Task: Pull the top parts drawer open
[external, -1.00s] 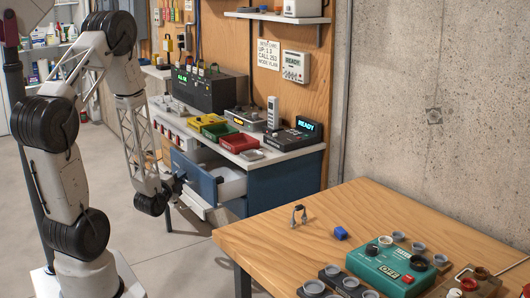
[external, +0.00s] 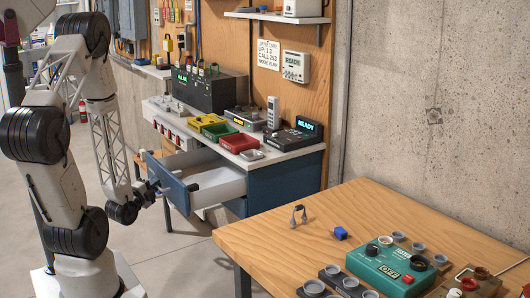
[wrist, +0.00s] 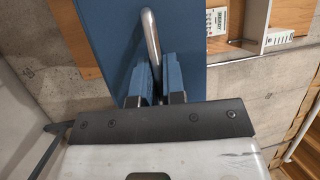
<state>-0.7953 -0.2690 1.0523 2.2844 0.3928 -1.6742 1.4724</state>
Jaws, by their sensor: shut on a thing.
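The top parts drawer (external: 217,184) stands pulled well out of the blue bench cabinet (external: 285,181) in the external view. Its blue front (external: 174,186) faces my arm, and its pale inside shows, with a small dark thing near the front. My gripper (external: 153,188) is at the drawer front. In the wrist view my gripper (wrist: 156,85) has its blue fingers on either side of the silver bar handle (wrist: 151,42), shut on it. The blue drawer front also fills the upper middle of the wrist view (wrist: 105,35).
The bench top (external: 292,149) above holds a red tray (external: 239,143), a green tray (external: 219,131) and several devices. A wooden table (external: 262,238) stands at the front right. Open floor (external: 150,255) lies between my arm and the table.

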